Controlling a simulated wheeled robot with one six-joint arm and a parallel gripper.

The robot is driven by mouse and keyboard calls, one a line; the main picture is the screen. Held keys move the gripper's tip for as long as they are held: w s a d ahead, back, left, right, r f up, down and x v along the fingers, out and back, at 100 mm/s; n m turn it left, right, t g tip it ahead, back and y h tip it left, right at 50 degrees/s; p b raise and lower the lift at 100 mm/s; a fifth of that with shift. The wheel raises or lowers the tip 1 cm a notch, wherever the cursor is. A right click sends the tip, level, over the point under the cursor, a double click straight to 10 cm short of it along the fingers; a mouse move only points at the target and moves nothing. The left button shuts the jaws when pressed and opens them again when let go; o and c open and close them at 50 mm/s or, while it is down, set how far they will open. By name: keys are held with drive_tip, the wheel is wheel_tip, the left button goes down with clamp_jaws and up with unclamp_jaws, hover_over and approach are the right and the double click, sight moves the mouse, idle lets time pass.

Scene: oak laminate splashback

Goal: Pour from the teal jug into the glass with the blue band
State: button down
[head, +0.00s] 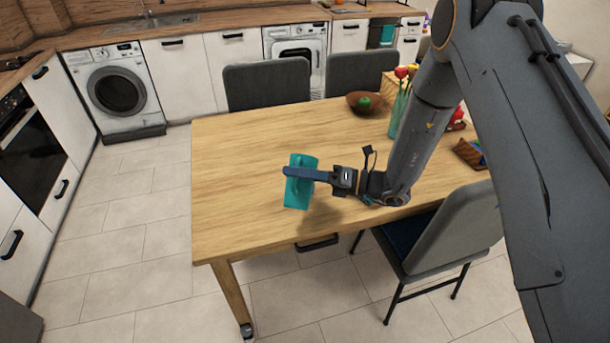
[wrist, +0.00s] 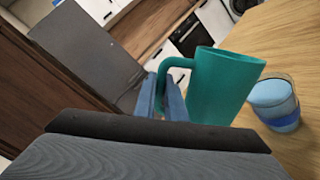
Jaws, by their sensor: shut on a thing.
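The teal jug (head: 301,196) is held by my gripper (head: 291,171) over the front left part of the table. In the wrist view my gripper's blue fingers (wrist: 161,92) are shut on the handle of the jug (wrist: 222,88). The jug leans, its rim inclined toward the right of that view. I cannot make the glass out in the head view. The jug's inside is hidden.
The wooden table (head: 235,190) is clear at its left. A brown bowl with a green item (head: 362,101), a teal vase with flowers (head: 398,116) and a wooden tray (head: 468,153) stand farther back and right. Grey chairs (head: 266,86) surround the table, one at front right (head: 455,235).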

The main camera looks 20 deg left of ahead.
drive_tip(key=s+n, duration=0.1)
drive_tip(key=n, duration=0.2)
drive_tip(key=shift+s+f, duration=0.35)
drive_tip(key=s+f+n+b, duration=0.4)
drive_tip(key=f+n, duration=0.3)
drive_tip(key=f, duration=0.2)
drive_tip(key=shift+s+f, duration=0.3)
drive_tip(key=shift+s, duration=0.4)
